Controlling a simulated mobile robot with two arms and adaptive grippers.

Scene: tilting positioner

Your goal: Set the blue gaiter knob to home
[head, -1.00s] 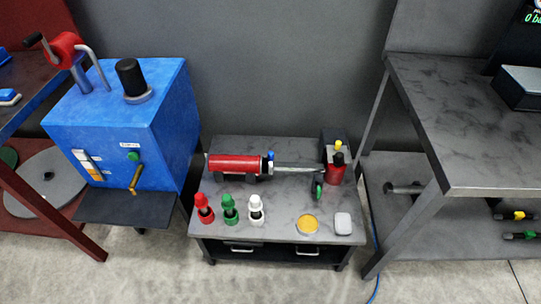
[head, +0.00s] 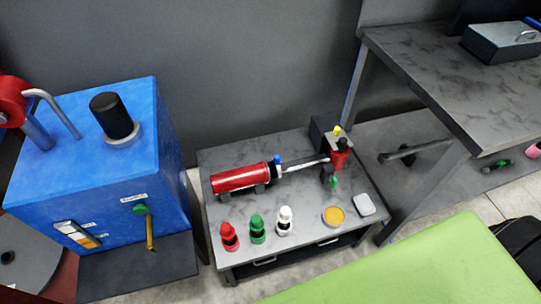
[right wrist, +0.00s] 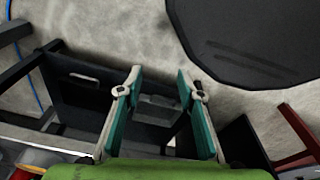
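I cannot clearly make out a blue gaiter knob. In the head view a small blue piece (head: 277,160) sits at the right end of a red cylinder (head: 240,178) on a low grey table (head: 305,200). A ribbed red knob (head: 229,238), a green knob (head: 257,229) and a white knob (head: 284,221) stand in a row at the table's front. My right gripper (right wrist: 158,76) shows in the right wrist view with its teal-padded fingers apart and nothing between them. It is away from these things. My left gripper is not in view.
A blue machine box (head: 85,165) with a black upright cylinder (head: 112,116) and a yellow lever (head: 151,232) stands at the left. A yellow disc (head: 334,216) and a pale block (head: 364,204) lie on the low table. A taller grey bench (head: 460,90) stands at the right.

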